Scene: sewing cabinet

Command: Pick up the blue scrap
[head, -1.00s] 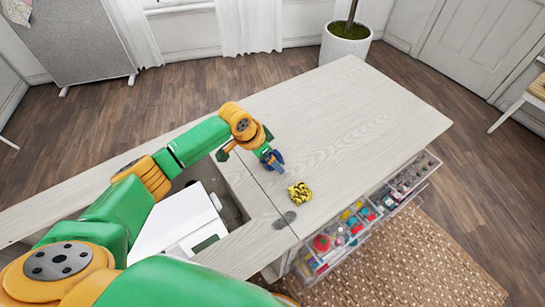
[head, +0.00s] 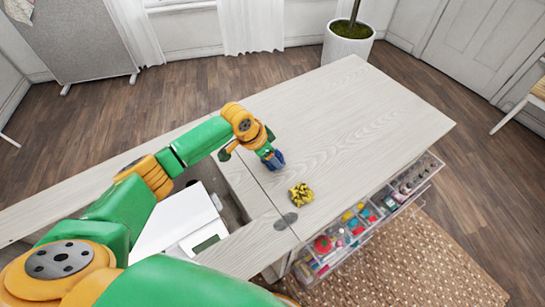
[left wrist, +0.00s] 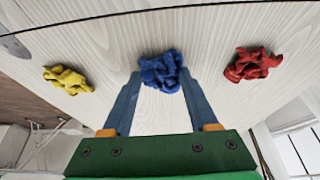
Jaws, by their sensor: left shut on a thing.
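The blue scrap (left wrist: 162,72) is a crumpled cloth between my left gripper's two blue fingertips in the left wrist view. My left gripper (left wrist: 161,82) is shut on it, over the pale wooden tabletop. In the head view the left gripper (head: 273,161) points down at the tabletop, just right of the cabinet opening; the scrap there is hard to tell from the blue fingers. I cannot tell whether the scrap is clear of the wood. My right gripper is not in view.
A yellow scrap (head: 300,195) lies right of and nearer than the gripper. A red scrap (left wrist: 253,63) lies on the other side in the left wrist view. The cabinet opening holds a white machine (head: 190,222). Clear drawers (head: 345,232) stand open at front. The tabletop's far right (head: 385,110) is clear.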

